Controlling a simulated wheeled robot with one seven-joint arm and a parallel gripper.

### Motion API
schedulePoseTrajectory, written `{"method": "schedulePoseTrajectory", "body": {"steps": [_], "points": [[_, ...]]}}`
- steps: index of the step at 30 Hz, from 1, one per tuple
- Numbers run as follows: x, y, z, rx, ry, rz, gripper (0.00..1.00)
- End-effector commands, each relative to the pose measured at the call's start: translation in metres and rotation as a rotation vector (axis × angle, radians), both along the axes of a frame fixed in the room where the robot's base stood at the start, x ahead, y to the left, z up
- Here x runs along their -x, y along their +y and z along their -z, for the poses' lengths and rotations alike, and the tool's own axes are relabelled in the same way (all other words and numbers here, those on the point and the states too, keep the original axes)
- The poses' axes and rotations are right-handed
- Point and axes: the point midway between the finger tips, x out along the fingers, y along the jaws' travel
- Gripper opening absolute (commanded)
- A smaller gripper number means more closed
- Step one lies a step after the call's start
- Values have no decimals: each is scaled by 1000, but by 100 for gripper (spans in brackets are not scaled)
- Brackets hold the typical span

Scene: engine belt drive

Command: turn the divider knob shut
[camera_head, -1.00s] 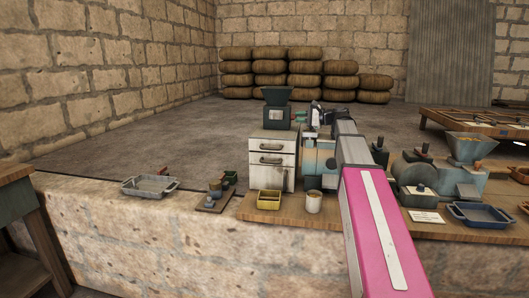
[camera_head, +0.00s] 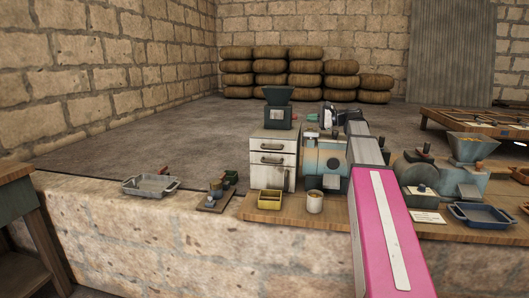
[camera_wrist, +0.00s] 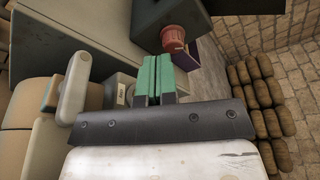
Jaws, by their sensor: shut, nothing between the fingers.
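A red ribbed knob (camera_wrist: 172,38) sticks out from a dark box in the wrist view. In the head view a small red part (camera_head: 299,115) shows on the side of the dark hopper box (camera_head: 278,117); I cannot tell whether this is the divider knob. My gripper (camera_wrist: 153,76) has green fingers shut together with nothing between them. They point toward the box area, below and left of the red knob in the wrist view, apart from it. In the head view the green fingertips (camera_head: 311,117) lie just right of the box.
A white drawer cabinet (camera_head: 273,160) carries the hopper box. A teal machine (camera_head: 325,157) stands close right of it, under my arm. A pale rounded bar (camera_wrist: 73,88) is left of my fingers. A yellow tray (camera_head: 270,200) and a cup (camera_head: 314,202) stand in front.

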Motion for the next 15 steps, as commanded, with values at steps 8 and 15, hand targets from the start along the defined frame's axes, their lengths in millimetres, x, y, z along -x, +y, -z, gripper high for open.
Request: {"method": "schedulePoseTrajectory", "body": {"steps": [8,15], "points": [[1,-7,0,0,-1,1,0],[-6,-12,-7,-1,-2,2,0]]}}
